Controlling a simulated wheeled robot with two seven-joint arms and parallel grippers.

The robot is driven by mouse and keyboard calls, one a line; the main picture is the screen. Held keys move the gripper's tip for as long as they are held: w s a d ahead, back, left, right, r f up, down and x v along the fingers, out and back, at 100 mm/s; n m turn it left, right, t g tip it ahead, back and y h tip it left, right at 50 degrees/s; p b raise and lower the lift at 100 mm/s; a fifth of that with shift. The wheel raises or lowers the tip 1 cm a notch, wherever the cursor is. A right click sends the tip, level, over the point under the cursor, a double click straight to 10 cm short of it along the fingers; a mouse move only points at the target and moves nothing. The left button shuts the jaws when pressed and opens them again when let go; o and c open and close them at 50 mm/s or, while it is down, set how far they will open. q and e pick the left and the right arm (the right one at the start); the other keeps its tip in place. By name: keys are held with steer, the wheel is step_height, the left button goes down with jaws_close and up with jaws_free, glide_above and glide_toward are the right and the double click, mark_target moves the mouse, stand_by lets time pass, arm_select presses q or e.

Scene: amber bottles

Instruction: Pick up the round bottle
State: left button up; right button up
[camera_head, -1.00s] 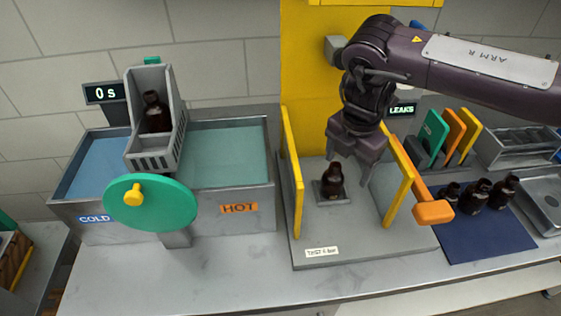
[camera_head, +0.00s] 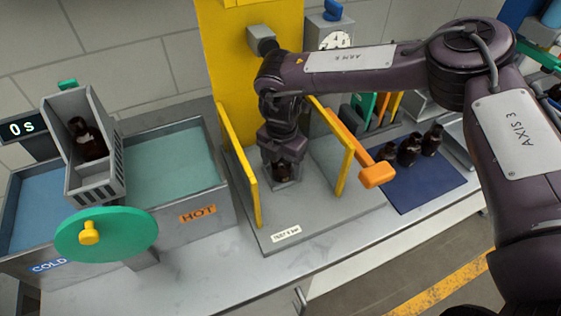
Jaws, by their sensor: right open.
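A dark amber bottle (camera_head: 283,174) stands on a small grey pad in the test bay, between two yellow side walls. My right gripper (camera_head: 283,160) points down directly over it, jaws open around its upper part. The gripper hides the bottle's neck, and I cannot tell whether the fingers touch it. Other amber bottles stand on the blue mat (camera_head: 425,190) at the right, and one (camera_head: 88,140) leans in the grey basket at the left. Their body shapes are too small to tell apart surely. My left gripper is not in view.
Yellow bay walls (camera_head: 238,165) (camera_head: 331,147) stand close on both sides of my right gripper. An orange-handled lever (camera_head: 378,174) juts out at the bay's right. A green wheel (camera_head: 106,235) stands before the hot and cold baths. The front counter strip is clear.

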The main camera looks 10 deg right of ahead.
steer(key=c, duration=1.1)
